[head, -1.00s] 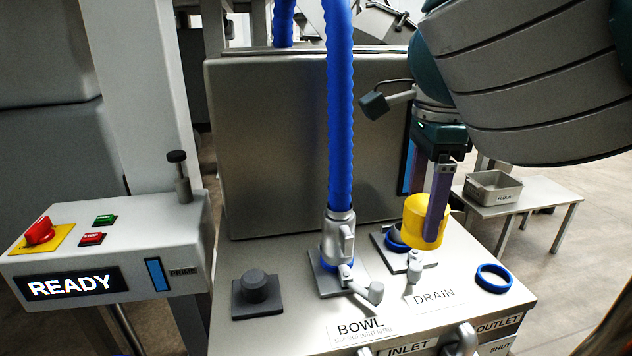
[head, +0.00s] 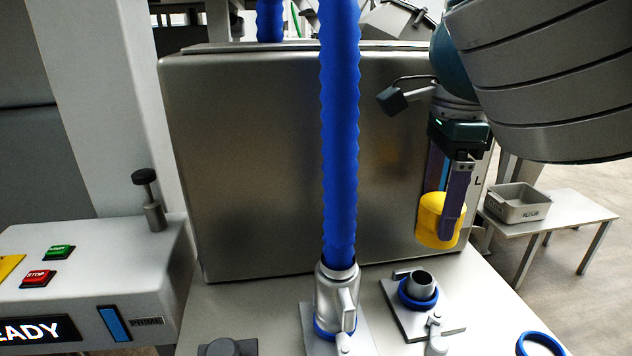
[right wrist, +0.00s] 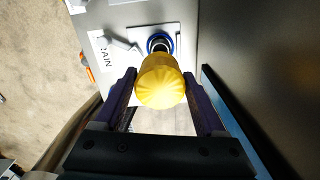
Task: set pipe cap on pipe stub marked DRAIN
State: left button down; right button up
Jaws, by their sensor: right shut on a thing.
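The yellow pipe cap (head: 436,222) is held between the fingers of my right gripper (head: 447,205), raised above the machine top and behind the stub. The cap also shows in the right wrist view (right wrist: 161,82), between both fingers (right wrist: 163,100). The pipe stub (head: 418,287) stands open and upright on a square plate, with a blue ring around its base. It also shows in the right wrist view (right wrist: 159,42), just beyond the cap and partly covered by it. Part of the DRAIN label (right wrist: 105,55) lies beside it. My left gripper is not in view.
A blue hose (head: 340,130) runs down into a metal coupling (head: 337,297) left of the stub. A loose blue ring (head: 541,345) lies at the front right. A steel panel (head: 270,160) rises behind. A control box (head: 90,270) stands left, and a side table with a tray (head: 517,203) right.

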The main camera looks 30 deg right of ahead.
notch_tip(320, 180, down, 5)
jog(key=b, duration=0.5)
jog(key=shift+f, duration=0.8)
jog(key=shift+w+a+f, duration=0.15)
jog(key=shift+a, duration=0.1)
jog(key=shift+p, duration=0.35)
jog(key=shift+f, duration=0.3)
jog(key=shift+f, duration=0.5)
jog(key=shift+f+b, duration=0.15)
jog(key=shift+b, duration=0.2)
